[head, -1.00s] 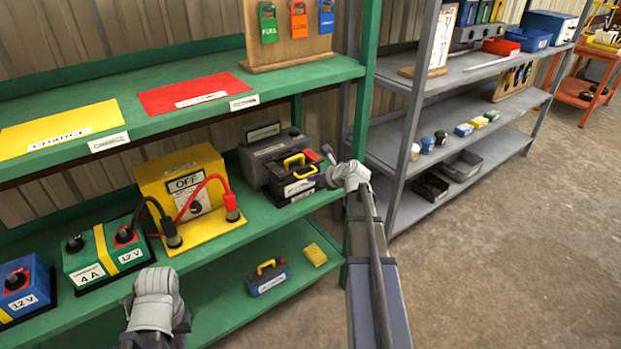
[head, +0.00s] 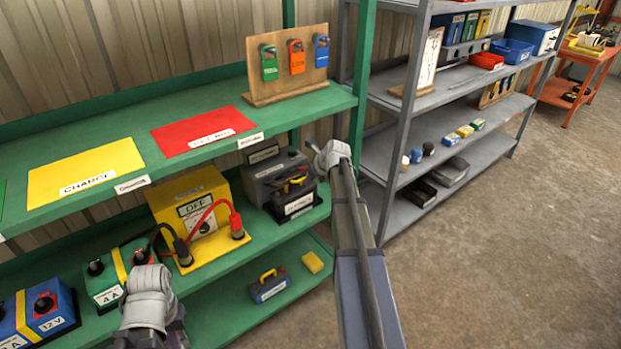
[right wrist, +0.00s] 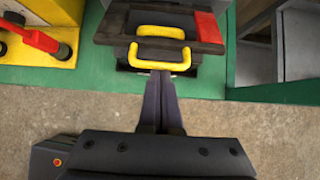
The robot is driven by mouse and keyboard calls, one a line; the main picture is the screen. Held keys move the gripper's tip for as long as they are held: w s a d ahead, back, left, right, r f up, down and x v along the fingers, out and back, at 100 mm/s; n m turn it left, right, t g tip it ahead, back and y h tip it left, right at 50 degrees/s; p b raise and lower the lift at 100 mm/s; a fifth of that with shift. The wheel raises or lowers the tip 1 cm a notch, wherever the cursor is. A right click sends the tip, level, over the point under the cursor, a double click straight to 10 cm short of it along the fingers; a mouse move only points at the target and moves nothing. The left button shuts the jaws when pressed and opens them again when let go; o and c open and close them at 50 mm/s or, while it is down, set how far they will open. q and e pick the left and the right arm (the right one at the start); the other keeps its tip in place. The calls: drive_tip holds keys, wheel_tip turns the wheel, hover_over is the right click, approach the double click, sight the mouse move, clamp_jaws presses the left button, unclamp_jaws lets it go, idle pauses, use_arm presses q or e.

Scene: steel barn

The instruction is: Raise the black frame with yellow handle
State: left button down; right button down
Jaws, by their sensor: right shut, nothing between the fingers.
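The black frame with yellow handle (head: 300,189) sits on a dark box on the green rack's middle shelf, at its right end. In the right wrist view the frame (right wrist: 115,28) shows a red patch at its right and two yellow bars, one behind the other. My right gripper (head: 313,147) is by the shelf's right end, beside and above the frame. In the right wrist view its fingers (right wrist: 160,74) are shut and empty, their tips just at the nearer yellow bar; I cannot tell whether they touch it. My left gripper (head: 148,300) is at the lower left, its fingers hidden.
A yellow OFF unit (head: 190,188) with red and black leads stands left of the frame. Green (head: 103,290) and blue (head: 50,315) batteries stand further left. The green upper shelf (head: 210,165) overhangs them. A grey rack (head: 400,205) stands right; open floor lies in front.

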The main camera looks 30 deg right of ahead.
drive_tip(key=shift+w+a+r+p, duration=0.1)
drive_tip(key=shift+w+r+p, duration=0.45)
drive_tip(key=shift+r+p, duration=0.15)
drive_tip(key=shift+w+d+r+p, duration=0.1)
drive_tip(key=shift+w+r+p, duration=0.45)
drive_tip(key=shift+r, duration=0.3)
drive_tip(key=shift+w+a+r+p, duration=0.1)
drive_tip(key=shift+w+r+p, duration=0.4)
drive_tip(key=shift+r+p, duration=0.2)
drive_tip(key=shift+r, duration=0.1)
